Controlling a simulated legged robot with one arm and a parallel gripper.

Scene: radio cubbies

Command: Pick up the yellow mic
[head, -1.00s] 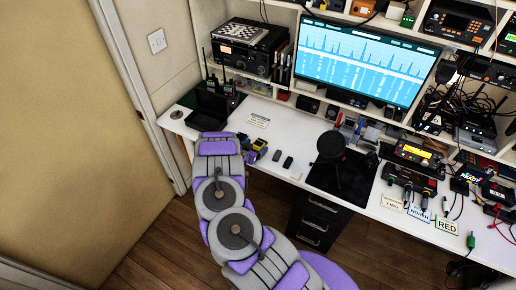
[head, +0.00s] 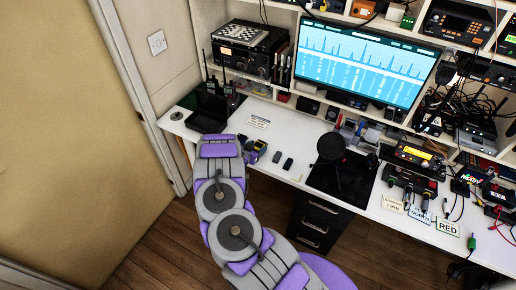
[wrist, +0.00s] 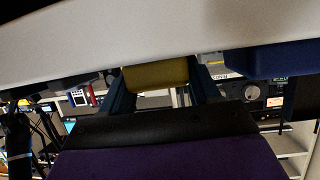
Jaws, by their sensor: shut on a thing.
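In the wrist view my gripper (wrist: 160,88) has its two dark fingers on either side of a yellow block-like thing, the yellow mic (wrist: 157,77), and is shut on it. The mic's upper part meets the pale surface at the top of the picture; I cannot tell whether it touches it.
A dark blue thing (wrist: 262,60) is close on the right in the wrist view. Radios and a monitor (head: 358,62) stand behind.

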